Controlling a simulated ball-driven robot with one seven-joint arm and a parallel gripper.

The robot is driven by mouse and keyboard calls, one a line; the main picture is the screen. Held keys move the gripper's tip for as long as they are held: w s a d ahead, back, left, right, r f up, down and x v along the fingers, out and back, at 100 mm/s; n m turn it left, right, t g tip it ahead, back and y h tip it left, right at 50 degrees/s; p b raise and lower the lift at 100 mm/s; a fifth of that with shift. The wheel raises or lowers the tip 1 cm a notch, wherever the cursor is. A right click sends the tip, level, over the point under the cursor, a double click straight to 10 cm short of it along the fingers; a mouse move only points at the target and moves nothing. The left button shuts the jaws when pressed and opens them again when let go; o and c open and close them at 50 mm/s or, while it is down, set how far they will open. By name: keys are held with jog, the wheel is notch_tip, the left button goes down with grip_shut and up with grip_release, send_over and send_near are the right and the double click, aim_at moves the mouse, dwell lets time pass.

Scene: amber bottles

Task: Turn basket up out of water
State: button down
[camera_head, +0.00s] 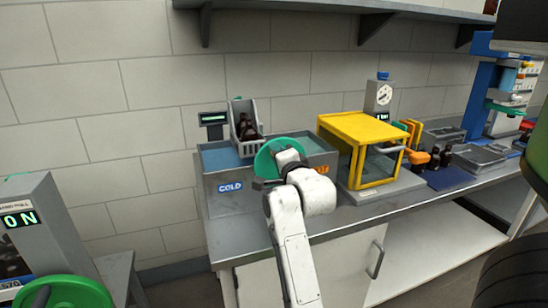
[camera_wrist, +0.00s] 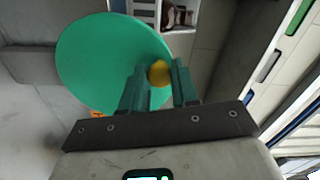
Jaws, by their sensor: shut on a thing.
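A grey basket (camera_head: 238,112) holding dark amber bottles (camera_head: 247,128) stands tilted over the twin water tank (camera_head: 227,187), near the divide between its basins. Its lower end is close to the water; I cannot tell whether it touches. A green wheel (camera_head: 266,160) is on the tank's front, between the COLD and HOT labels. In the wrist view, the wheel (camera_wrist: 100,60) has a brass-coloured knob (camera_wrist: 159,72). My gripper (camera_wrist: 158,82) is shut on this knob at the wheel's edge. Part of the basket (camera_wrist: 180,17) shows beyond the wheel. My wrist hides part of the wheel in the head view.
A yellow-framed glass cabinet (camera_head: 362,130) stands just right of the tank, with a dial timer (camera_head: 380,95) behind it. Another green wheel (camera_head: 65,292) is on a grey machine marked ON at lower left. A shelf hangs above.

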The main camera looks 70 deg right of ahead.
jog(key=m, duration=0.1)
jog(key=s+d+m, duration=0.1)
jog(key=m, duration=0.1)
jog(key=s+m, duration=0.1)
jog(key=shift+d+r, duration=0.35)
jog(key=shift+r, duration=0.05)
jog(key=shift+s+d+m, duration=0.1)
jog(key=shift+s+m, duration=0.05)
jog(key=shift+m, duration=0.25)
dwell(0.4)
jog(key=c, duration=0.9)
grip_release()
jog(key=shift+o, duration=0.2)
jog(key=shift+f, duration=0.1)
jog(key=b, duration=0.3)
send_near(282, 144)
jog(key=shift+v, duration=2.5)
